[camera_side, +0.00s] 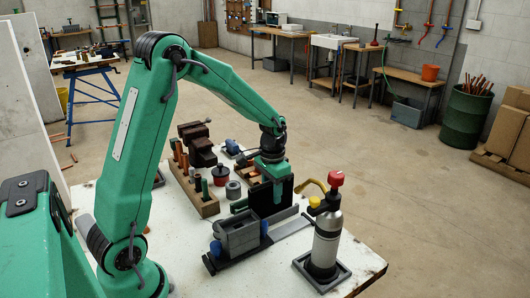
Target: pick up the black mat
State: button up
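My gripper (271,182) points down over the right part of the white table. A black flat-sided piece (270,199) stands upright right at my gripper; I cannot tell whether it is the black mat or part of the gripper. The fingertips are hidden, so their opening does not show. A dark square pad (338,279) lies under the gas torch (327,237) at the table's front right. No other clearly black mat stands out in this view.
A grey vice-like block (238,235) on a dark base stands in front of my gripper. The white table's (182,262) front left is mostly bare.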

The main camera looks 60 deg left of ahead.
dwell(0.5)
grip_shut()
jog(key=shift+r, duration=0.1)
jog(key=shift+r, duration=4.9)
jog(key=a, duration=0.7)
jog(key=shift+a+f, duration=0.25)
jog(key=shift+a, duration=0.05)
